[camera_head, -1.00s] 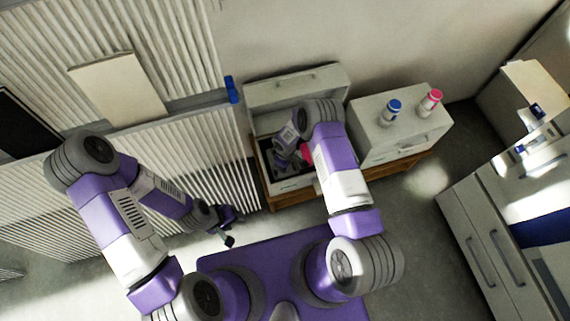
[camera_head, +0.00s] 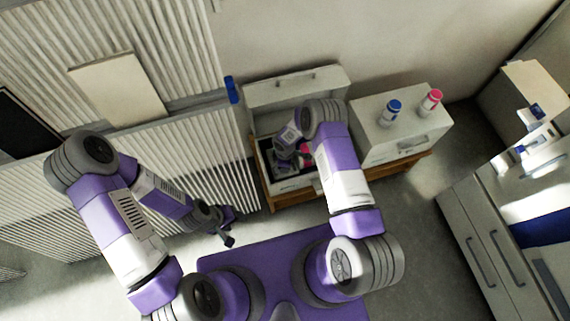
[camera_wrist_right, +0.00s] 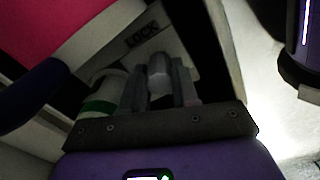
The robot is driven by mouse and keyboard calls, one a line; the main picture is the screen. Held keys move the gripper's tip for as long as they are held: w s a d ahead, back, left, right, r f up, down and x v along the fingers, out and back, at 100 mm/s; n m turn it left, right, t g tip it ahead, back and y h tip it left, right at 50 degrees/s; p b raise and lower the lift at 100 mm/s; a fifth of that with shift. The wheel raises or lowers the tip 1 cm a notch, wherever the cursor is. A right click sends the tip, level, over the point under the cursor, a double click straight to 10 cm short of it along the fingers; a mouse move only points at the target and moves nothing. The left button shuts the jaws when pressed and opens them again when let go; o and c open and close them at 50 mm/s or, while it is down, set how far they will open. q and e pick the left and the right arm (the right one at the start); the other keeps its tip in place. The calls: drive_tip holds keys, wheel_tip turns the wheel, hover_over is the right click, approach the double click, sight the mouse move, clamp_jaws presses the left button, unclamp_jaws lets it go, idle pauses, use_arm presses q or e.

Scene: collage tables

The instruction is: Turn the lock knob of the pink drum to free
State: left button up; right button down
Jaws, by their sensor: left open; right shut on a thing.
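The pink drum (camera_wrist_right: 75,25) fills the upper left of the right wrist view. A small pink part (camera_head: 307,148) shows inside the open-lidded box in the head view, mostly hidden by my right arm. My right gripper (camera_wrist_right: 158,85) is shut on the grey lock knob (camera_wrist_right: 158,68), beside a light plate marked LOCK (camera_wrist_right: 142,35). The knob's pointing direction cannot be told. My left gripper (camera_head: 227,224) is open and empty, low in front of the ribbed panel, away from the box.
The pale box (camera_head: 300,88) stands on a wooden table (camera_head: 293,198). A cabinet (camera_head: 390,146) beside it carries a blue-capped bottle (camera_head: 391,112) and a pink-capped bottle (camera_head: 431,102). A white cylinder with a green band (camera_wrist_right: 100,106) lies close left of my right fingers.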

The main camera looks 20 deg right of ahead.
drive_tip(key=c, duration=0.8)
unclamp_jaws()
drive_tip(key=shift+c, duration=0.2)
wheel_tip(320, 180, up, 8)
drive_tip(key=p, duration=0.3)
drive_tip(key=shift+f, duration=0.2)
